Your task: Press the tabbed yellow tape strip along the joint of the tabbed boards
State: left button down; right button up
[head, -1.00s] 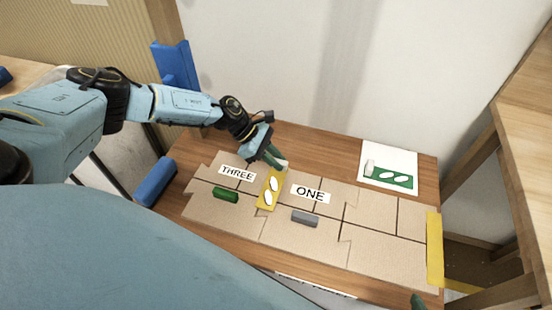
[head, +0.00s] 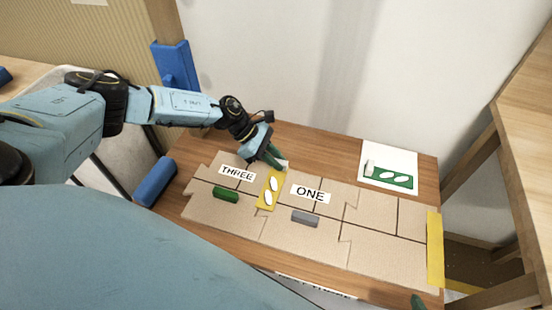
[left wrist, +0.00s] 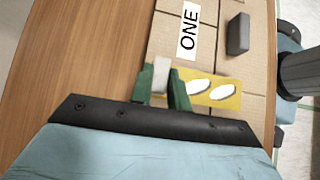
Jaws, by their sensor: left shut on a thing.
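The yellow tape strip (head: 264,202) with two white ovals lies on the cardboard boards between the labels THREE and ONE. It also shows in the left wrist view (left wrist: 228,94). A pale upright tab (left wrist: 160,77) stands at its wall-side end. My left gripper (head: 279,165) is shut on this tab, with its green fingers on either side. The boards (head: 215,212) lie flat with stepped, tabbed joints; a seam continues from the strip's near end. The strip hides what lies beneath it. A green fingertip of my right gripper (head: 417,301) shows at the bottom edge; its jaws are not visible.
A green block (head: 226,194) lies left of the strip and a grey block (head: 305,218) right of it. A card (head: 390,165) picturing a green strip lies at the back right. Another yellow strip (head: 435,250) is along the right edge. A blue roll (head: 155,181) is left.

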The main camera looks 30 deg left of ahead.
pick_arm(q)
jog(key=shift+f+b, duration=0.85)
dwell(0.3)
jog(key=c, duration=1.3)
grip_release()
jog(key=shift+o, duration=0.2)
jog(key=p+v, duration=0.3)
jog(key=v, duration=1)
jog(key=shift+r+p, duration=0.15)
jog(key=shift+p, duration=0.15)
jog(key=shift+s, duration=0.15)
